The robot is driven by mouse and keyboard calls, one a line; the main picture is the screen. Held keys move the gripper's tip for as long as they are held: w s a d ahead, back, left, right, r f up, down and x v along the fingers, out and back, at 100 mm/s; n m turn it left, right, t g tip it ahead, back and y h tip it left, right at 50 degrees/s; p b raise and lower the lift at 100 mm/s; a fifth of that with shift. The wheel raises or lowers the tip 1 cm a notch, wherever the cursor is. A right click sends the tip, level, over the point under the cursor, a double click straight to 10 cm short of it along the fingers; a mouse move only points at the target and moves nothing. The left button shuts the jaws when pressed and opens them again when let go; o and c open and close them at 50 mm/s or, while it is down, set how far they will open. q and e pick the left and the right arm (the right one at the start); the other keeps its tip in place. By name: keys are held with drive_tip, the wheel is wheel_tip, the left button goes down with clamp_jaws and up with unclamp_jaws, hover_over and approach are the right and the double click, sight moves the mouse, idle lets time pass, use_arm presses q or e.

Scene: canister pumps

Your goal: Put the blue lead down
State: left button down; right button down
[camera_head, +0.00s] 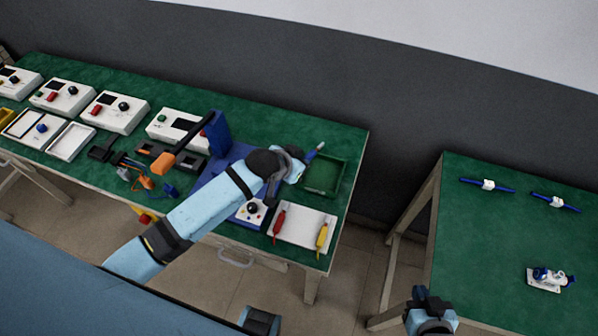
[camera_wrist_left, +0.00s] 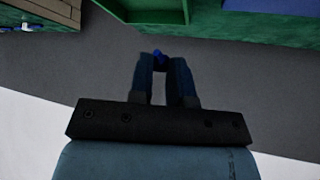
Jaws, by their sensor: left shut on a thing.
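The blue lead (camera_head: 315,151) is held in my left gripper (camera_head: 301,163), above the green table near its right back corner. In the left wrist view only a small blue part of the lead (camera_wrist_left: 160,56) shows between the fingertips of my left gripper (camera_wrist_left: 162,65); the rest is hidden. The lead is beside and above a green tray (camera_head: 343,178). A white tray (camera_head: 303,244) in front holds a red lead (camera_head: 279,223) and a yellow lead (camera_head: 322,236). My right gripper (camera_head: 424,297) is low at the right, its jaw opening unclear.
A blue mat (camera_head: 207,188), a white device with a dark knob (camera_head: 250,211) and an upright blue block (camera_head: 218,133) lie around my left arm. Several white meters (camera_head: 115,112) fill the table's left. A second green table (camera_head: 490,235) with white-and-blue parts stands right, across a gap.

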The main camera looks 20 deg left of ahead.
use_arm(q)
drive_tip(key=shift+f, duration=2.45)
drive_tip(key=shift+f, duration=0.3)
drive_tip(key=shift+f, duration=0.3)
drive_tip(key=c, duration=1.1)
unclamp_jaws()
drive_tip(key=shift+s, duration=0.1)
